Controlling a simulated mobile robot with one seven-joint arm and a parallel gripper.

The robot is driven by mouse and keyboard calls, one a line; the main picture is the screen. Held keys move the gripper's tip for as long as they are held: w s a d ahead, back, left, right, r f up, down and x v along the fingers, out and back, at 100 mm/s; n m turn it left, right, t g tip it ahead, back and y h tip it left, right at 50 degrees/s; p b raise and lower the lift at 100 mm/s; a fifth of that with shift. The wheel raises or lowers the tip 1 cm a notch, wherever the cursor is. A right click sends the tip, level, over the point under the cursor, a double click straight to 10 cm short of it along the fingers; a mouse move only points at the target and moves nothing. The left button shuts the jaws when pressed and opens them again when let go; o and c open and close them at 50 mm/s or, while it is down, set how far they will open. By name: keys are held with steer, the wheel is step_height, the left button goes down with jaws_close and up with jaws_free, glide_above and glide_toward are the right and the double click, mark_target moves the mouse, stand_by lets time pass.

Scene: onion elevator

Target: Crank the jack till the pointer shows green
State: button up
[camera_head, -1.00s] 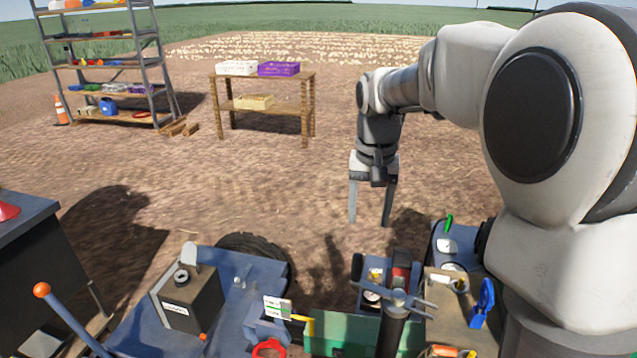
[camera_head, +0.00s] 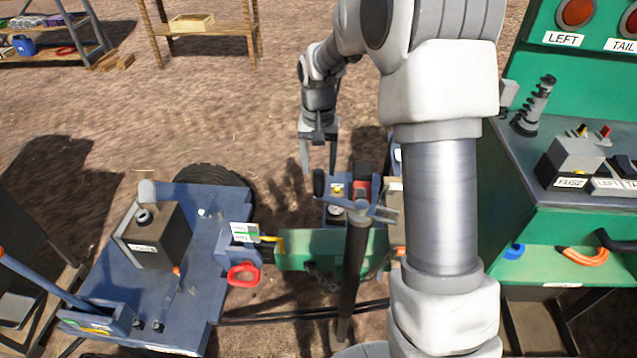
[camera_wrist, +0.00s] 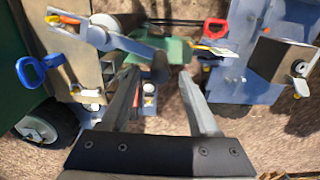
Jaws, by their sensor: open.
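The jack is a dark upright post (camera_head: 352,270) with a grey crank head on top. The crank arm (camera_wrist: 120,42) ends in an upright black grip (camera_head: 319,183), which also shows in the wrist view (camera_wrist: 160,66). My gripper (camera_head: 320,168) is open and empty, pointing down just above the black grip. In the wrist view the grip appears between the two fingers (camera_wrist: 160,85), and I cannot tell whether they touch it. A white and green card (camera_head: 243,232) stands left of the jack, with a yellow pointer (camera_head: 270,240) at its right side. The exact pointer reading is too small to tell.
A blue trailer frame (camera_head: 200,260) with a dark box (camera_head: 155,235) lies left, a red ring (camera_head: 243,275) near its coupling. A green beam (camera_head: 320,250) runs beside the jack. A green test stand (camera_head: 560,180) is on the right. My arm hides part of the middle.

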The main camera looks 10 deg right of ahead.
mark_target(319, 183)
step_height(319, 183, down, 6)
steer(key=shift+f, duration=0.1)
steer(key=shift+c, duration=0.3)
jaws_close()
stand_by(1.3)
